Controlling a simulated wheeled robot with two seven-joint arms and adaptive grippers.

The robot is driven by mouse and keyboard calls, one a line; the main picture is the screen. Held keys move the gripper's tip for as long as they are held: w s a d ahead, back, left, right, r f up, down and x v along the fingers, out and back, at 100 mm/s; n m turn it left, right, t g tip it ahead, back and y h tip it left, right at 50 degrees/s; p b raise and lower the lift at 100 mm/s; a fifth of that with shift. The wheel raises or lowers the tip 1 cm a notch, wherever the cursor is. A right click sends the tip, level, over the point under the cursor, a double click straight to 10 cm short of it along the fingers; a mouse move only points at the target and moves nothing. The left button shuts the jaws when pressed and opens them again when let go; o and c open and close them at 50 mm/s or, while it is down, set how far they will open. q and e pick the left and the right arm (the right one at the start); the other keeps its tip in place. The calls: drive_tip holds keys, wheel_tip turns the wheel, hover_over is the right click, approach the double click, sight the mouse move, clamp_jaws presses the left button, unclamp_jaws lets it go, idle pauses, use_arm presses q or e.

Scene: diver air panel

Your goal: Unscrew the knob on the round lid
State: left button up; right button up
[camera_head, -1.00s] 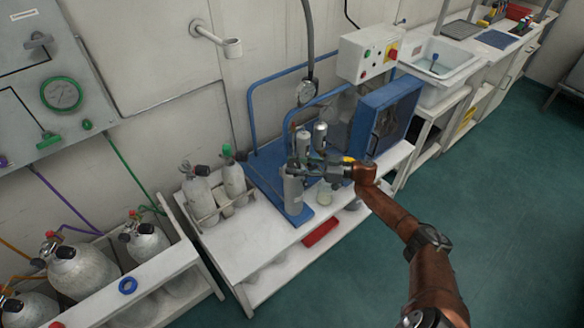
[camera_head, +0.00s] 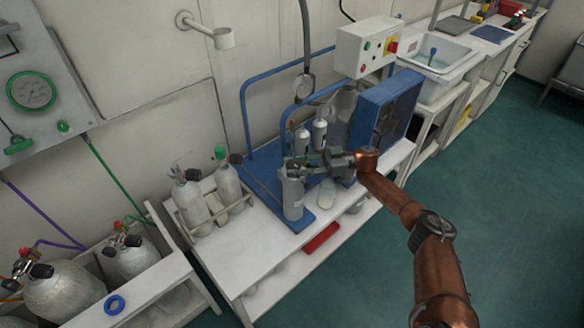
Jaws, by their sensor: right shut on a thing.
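A grey upright cylinder (camera_head: 292,198) stands at the front corner of the blue stand on the white bench. Its round top is at the fingers of my right gripper (camera_head: 298,164), which reaches in from the right. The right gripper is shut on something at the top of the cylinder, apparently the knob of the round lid. The fingers hide the knob, and the lid is too small to make out clearly. I cannot tell how far the knob is turned. My left gripper is not in view.
Two small grey cylinders (camera_head: 319,133) stand behind the gripper, near a blue box (camera_head: 385,112). A clear jar (camera_head: 326,194) stands right of the grey cylinder. Grey bottles (camera_head: 191,202) stand in a rack to the left. A red tray (camera_head: 321,238) lies on the lower shelf.

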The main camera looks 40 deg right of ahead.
idle(0.4)
drive_tip(key=shift+c, duration=0.2)
drive_tip(key=o, duration=1.2)
drive_tip(key=shift+d, duration=0.1)
drive_tip(key=v, duration=1.2)
drive_tip(key=shift+f, duration=0.1)
